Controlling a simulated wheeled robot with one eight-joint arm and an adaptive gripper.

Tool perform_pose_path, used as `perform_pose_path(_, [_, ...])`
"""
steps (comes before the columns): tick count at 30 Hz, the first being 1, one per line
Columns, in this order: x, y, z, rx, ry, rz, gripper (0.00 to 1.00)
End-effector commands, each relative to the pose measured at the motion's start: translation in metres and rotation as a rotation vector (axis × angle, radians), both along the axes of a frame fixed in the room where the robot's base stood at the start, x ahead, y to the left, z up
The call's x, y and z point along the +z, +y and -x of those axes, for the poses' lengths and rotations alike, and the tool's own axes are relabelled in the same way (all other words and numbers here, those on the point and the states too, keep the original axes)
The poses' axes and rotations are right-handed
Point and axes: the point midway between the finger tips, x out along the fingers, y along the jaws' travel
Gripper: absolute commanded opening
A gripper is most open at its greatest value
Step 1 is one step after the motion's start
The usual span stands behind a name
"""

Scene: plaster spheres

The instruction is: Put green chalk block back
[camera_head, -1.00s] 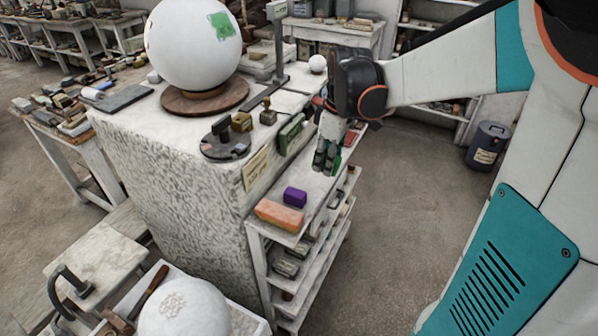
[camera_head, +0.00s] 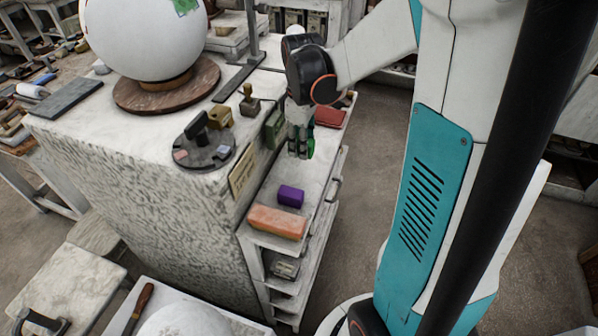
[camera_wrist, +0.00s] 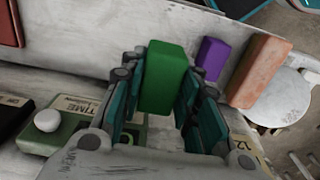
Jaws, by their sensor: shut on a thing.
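My gripper (camera_head: 300,142) is over the narrow side shelf (camera_head: 262,242). In the wrist view its teal-padded fingers (camera_wrist: 160,105) stand on both sides of the green chalk block (camera_wrist: 166,75) and are shut on it. In the head view only a sliver of the green block (camera_head: 310,147) shows beside the fingers. The block is upright in the wrist view; I cannot tell whether its bottom touches the shelf. A purple block (camera_head: 291,196) and an orange block (camera_head: 277,222) lie on the near part of the shelf, also seen in the wrist view.
A red block (camera_head: 330,117) lies at the shelf's far end. A green device (camera_head: 273,129) stands at the plinth's edge by my gripper. A large white sphere (camera_head: 140,40) rests on a wooden disc, with a dark round tray (camera_head: 205,150) nearby. Bare shelf lies between gripper and purple block.

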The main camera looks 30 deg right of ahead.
Motion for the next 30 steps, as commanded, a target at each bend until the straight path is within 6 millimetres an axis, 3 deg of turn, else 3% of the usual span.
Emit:
perform_pose_path(3, [-0.031, 0.0, 0.0, 0.0, 0.0, 0.0, 0.02])
perform_pose_path(7, [-0.051, 0.0, 0.0, 0.0, 0.0, 0.0, 0.02])
perform_pose_path(14, [-0.064, 0.0, 0.0, 0.0, 0.0, 0.0, 0.02])
perform_pose_path(22, [-0.1, 0.0, 0.0, 0.0, 0.0, 0.0, 0.02])
perform_pose_path(30, [-0.101, 0.0, 0.0, 0.0, 0.0, 0.0, 0.02])
